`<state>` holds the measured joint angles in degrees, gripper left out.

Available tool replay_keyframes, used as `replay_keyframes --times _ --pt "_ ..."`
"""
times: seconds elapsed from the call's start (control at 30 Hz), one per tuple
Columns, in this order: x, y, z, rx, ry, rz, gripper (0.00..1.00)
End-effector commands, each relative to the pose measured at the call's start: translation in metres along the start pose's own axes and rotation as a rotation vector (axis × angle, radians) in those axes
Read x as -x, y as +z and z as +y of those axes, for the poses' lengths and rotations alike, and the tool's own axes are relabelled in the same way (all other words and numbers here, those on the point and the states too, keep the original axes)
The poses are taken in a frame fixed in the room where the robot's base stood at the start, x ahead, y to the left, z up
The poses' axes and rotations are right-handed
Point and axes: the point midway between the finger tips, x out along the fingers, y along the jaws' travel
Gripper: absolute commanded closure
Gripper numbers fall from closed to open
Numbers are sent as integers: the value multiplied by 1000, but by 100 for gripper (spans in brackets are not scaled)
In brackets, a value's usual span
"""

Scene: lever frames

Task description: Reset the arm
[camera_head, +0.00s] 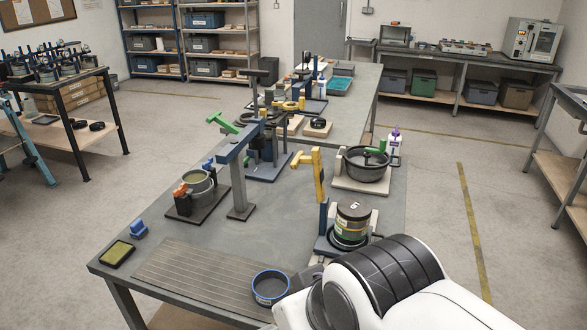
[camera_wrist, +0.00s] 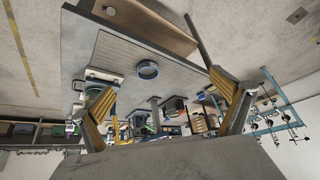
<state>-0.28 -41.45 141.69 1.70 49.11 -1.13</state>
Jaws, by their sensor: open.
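My arm (camera_head: 385,290) reaches in from the lower right of the head view, white with a black ribbed section, above the near right part of the workbench (camera_head: 205,228). My gripper's fingers cannot be made out in that view. In the wrist view my gripper (camera_wrist: 166,105) is open, its two yellow-and-grey fingers wide apart with nothing held between them. The bench appears upside down beyond the fingers. The grey bowl with a blue rim (camera_wrist: 147,70) shows between them at a distance; it also stands on the bench in the head view (camera_head: 270,299), just left of my arm.
A frame with an upright yellow lever (camera_head: 319,178) and a banded can (camera_head: 352,222) stand just beyond my arm. The ribbed mat (camera_head: 200,275) is largely clear.

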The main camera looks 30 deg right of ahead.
Motion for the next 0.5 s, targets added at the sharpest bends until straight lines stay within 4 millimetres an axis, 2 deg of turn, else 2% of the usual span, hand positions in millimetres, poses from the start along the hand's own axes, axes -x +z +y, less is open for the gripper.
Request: replay_keyframes --times 0.17,0.5 --pt "3 -56 -16 8 -54 105 0" --pt "21 -207 -49 -4 -155 410 0"
